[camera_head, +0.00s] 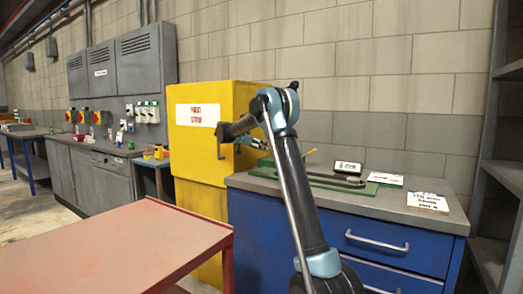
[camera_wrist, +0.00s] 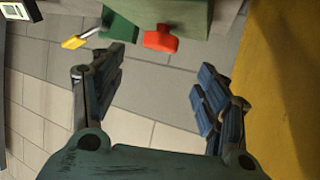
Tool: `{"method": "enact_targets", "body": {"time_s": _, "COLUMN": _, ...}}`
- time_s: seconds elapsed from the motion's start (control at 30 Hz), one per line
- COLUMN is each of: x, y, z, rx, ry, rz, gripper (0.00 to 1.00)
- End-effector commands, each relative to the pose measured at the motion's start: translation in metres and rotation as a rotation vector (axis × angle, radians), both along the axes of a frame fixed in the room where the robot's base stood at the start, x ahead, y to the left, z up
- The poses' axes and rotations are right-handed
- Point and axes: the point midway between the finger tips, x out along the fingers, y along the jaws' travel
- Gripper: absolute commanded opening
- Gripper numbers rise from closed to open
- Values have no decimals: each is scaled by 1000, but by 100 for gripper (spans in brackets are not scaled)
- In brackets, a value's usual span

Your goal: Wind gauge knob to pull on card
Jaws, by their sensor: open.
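A red knob (camera_wrist: 160,39) sits on the end of a grey-green body (camera_wrist: 180,15) in the wrist view. I cannot tell if it is the wind gauge knob. My gripper (camera_wrist: 162,62) is open and empty; the knob lies ahead of the fingertips, between their lines and apart from them. In the head view my gripper (camera_head: 262,145) is above the left end of the blue bench, partly hidden by my arm. A long green-based device (camera_head: 325,181) lies on the bench. A white card with a red mark (camera_head: 385,179) and another card (camera_head: 428,202) lie right of it; their text is unreadable.
A yellow-handled lever (camera_wrist: 78,41) sticks out beside the knob. A small display (camera_head: 348,168) stands behind the device. A yellow cabinet (camera_head: 203,160) is left of the blue bench (camera_head: 375,240). A red table (camera_head: 115,250) is at front left; shelving (camera_head: 497,190) is at right.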

Motion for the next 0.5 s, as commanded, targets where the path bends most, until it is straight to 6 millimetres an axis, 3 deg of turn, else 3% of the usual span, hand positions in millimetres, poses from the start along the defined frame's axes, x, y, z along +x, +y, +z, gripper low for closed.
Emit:
{"method": "enact_targets", "body": {"time_s": 0.17, "x": -6, "y": 0, "z": 3, "rx": 1, "ry": 0, "rz": 29, "gripper": 68}}
{"method": "enact_targets", "body": {"time_s": 0.5, "x": -49, "y": 5, "z": 19, "rx": 3, "ry": 2, "rz": 244, "gripper": 68}}
